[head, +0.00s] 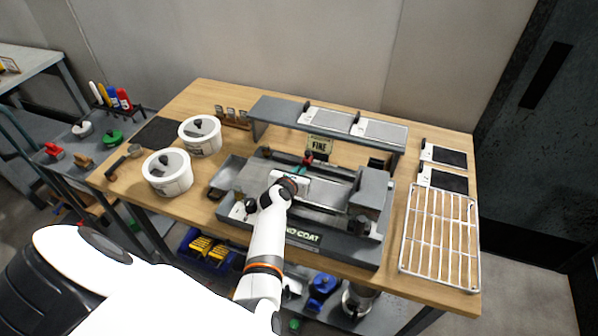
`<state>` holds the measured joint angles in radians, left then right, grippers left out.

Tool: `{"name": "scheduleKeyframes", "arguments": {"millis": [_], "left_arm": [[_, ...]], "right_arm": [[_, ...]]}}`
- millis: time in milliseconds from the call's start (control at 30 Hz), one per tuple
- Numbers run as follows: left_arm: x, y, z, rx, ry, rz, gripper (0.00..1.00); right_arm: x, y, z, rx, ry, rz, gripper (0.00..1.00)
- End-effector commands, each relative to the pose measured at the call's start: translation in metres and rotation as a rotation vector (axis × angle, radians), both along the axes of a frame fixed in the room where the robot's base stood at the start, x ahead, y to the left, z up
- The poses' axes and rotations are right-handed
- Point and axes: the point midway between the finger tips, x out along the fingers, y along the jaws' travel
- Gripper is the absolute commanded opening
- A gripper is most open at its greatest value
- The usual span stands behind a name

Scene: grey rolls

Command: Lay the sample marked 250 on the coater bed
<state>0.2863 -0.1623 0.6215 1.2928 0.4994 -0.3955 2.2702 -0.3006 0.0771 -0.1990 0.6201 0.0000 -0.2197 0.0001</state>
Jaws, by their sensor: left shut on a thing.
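My left gripper (292,184) reaches in from the bottom over the middle of the coater (305,238). It is shut on a thin pale sheet (325,193), which looks like a sample. The sheet is over the coater bed; I cannot tell whether it touches the bed. Its mark cannot be read, and my gripper covers part of it. Two pale samples (327,119) (380,131) lie on the grey shelf (275,108) behind. Two dark samples (446,156) (447,181) lie at the right. My right gripper is not in view.
A wire rack (440,235) covers the table's right front. Two white round pots (167,172) (200,135) stand at the left. A grey block (370,192) stands on the coater's right end.

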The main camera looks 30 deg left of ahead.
Motion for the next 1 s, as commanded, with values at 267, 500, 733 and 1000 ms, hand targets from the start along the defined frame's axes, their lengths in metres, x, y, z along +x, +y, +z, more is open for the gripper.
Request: {"name": "scheduleKeyframes", "arguments": {"millis": [267, 500, 733, 1000], "left_arm": [[0.000, 0.000, -0.003, 0.000, -0.001, 0.000, 0.00], [0.000, 0.000, -0.005, -0.001, -0.001, 0.000, 0.22], [0.000, 0.000, -0.005, 0.000, 0.000, 0.000, 0.36], [0.000, 0.000, 0.004, -0.001, 0.000, 0.000, 0.36]], "right_arm": [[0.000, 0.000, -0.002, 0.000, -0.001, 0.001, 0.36], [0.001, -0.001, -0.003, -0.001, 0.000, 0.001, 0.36], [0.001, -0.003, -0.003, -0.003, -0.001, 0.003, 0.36], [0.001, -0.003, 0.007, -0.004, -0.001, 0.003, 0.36]]}}
